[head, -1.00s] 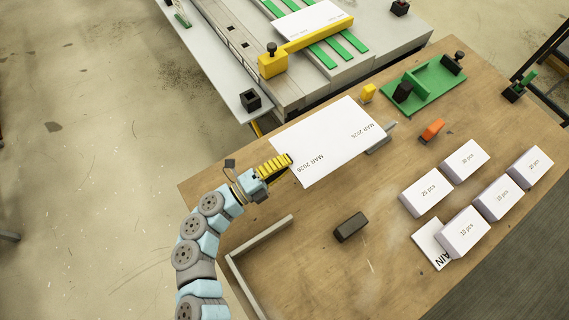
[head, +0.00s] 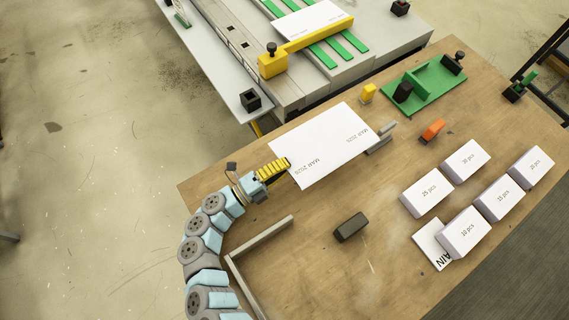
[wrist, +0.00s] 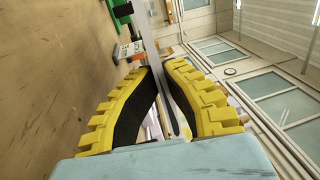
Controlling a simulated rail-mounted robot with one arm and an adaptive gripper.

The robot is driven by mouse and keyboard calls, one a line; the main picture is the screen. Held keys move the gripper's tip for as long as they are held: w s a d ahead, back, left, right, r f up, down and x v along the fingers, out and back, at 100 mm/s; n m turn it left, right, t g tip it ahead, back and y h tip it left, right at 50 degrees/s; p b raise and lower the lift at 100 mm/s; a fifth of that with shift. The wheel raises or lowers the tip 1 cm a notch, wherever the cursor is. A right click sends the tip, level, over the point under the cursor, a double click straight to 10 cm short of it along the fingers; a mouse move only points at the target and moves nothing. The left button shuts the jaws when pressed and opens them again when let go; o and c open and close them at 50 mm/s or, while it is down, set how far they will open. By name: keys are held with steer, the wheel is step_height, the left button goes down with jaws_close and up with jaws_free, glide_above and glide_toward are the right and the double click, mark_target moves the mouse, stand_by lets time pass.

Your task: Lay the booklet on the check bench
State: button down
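The booklet (head: 320,146) is a white sheet-like piece marked "MAR 2026". In the head view it is over the left part of the wooden bench (head: 300,235), and I cannot tell how high above the top it is. My gripper (head: 288,163), with yellow ribbed fingers, is at the booklet's left edge. In the wrist view the two fingers (wrist: 166,95) close in on the booklet, which shows edge-on as a thin pale strip (wrist: 152,50) between them. The booklet hides part of a grey metal piece on the bench.
An L-shaped grey rail (head: 262,238) and a dark block (head: 350,227) are on the near bench. White boxes (head: 427,193) stand at the right. A green fixture (head: 425,88), a yellow piece (head: 368,93) and an orange piece (head: 432,130) stand behind. The stitching machine (head: 300,80) is beyond.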

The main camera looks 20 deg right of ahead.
steer(key=shift+f+b, duration=0.4)
steer(key=shift+b, duration=0.05)
steer(key=c, duration=1.2)
jaws_free()
steer(key=shift+c, duration=0.2)
steer(key=shift+r, duration=0.15)
steer(key=shift+r+p, duration=0.4)
steer(key=shift+p, duration=0.25)
steer(key=b+v, duration=0.1)
steer(key=v, duration=1.1)
steer(key=shift+f+b, duration=0.2)
steer(key=shift+b, duration=0.2)
